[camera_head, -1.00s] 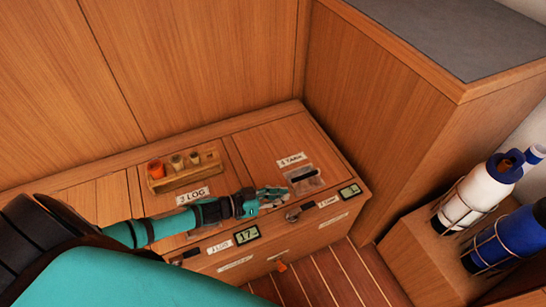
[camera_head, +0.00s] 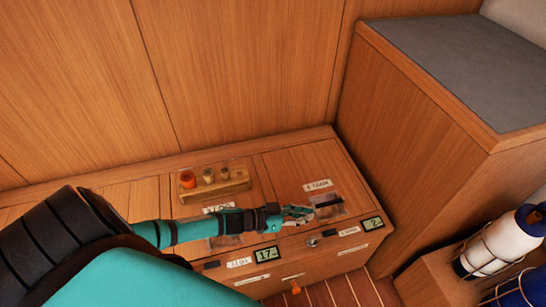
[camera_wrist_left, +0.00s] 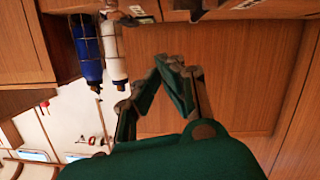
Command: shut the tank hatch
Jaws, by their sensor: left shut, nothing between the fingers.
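The tank hatch (camera_head: 296,165) is a wooden panel in the right part of the low bench top, with a white tank label (camera_head: 318,185) and a recessed pull (camera_head: 327,204) near its front. It looks nearly level with the bench; I cannot tell whether a small gap remains at its edges. My left gripper (camera_head: 309,212) is shut and empty, just left of the recessed pull. I cannot tell whether it touches the panel. In the left wrist view its green fingers show against wood. My right gripper is not in view.
A small rack with corks (camera_head: 213,180) stands on the log hatch, left of the tank hatch. Two small displays (camera_head: 267,254) (camera_head: 373,223) and a latch (camera_head: 312,242) are along the front edge. A taller grey-topped cabinet (camera_head: 420,130) stands close on the right.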

